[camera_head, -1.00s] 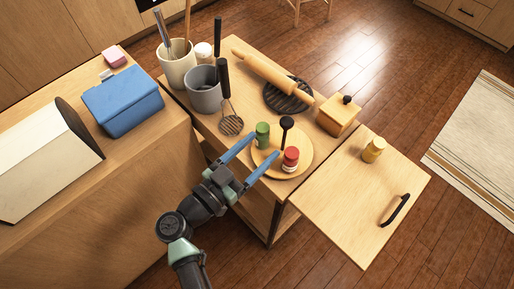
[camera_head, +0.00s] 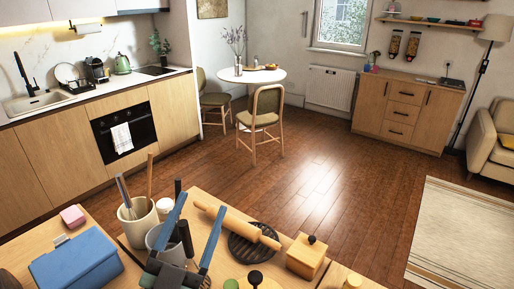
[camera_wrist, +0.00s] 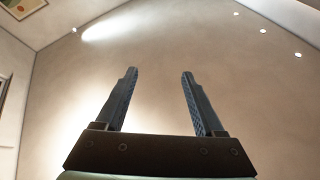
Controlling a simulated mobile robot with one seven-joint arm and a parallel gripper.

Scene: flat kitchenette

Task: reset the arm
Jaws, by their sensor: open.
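My gripper (camera_head: 194,236) is raised in front of the near wooden worktop (camera_head: 207,199), its two blue fingers apart and pointing up. It overlaps the grey utensil pot in the picture. In the wrist view the gripper (camera_wrist: 160,98) is open with nothing between its fingers, and only the ceiling and upper walls lie beyond it.
On the worktop are a cream pot (camera_head: 138,222), a grey pot (camera_head: 166,247), a rolling pin (camera_head: 238,226), a wooden box (camera_head: 306,257) and a blue box (camera_head: 76,263). A round table (camera_head: 252,76) with chairs stands farther back. Open floor lies between.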

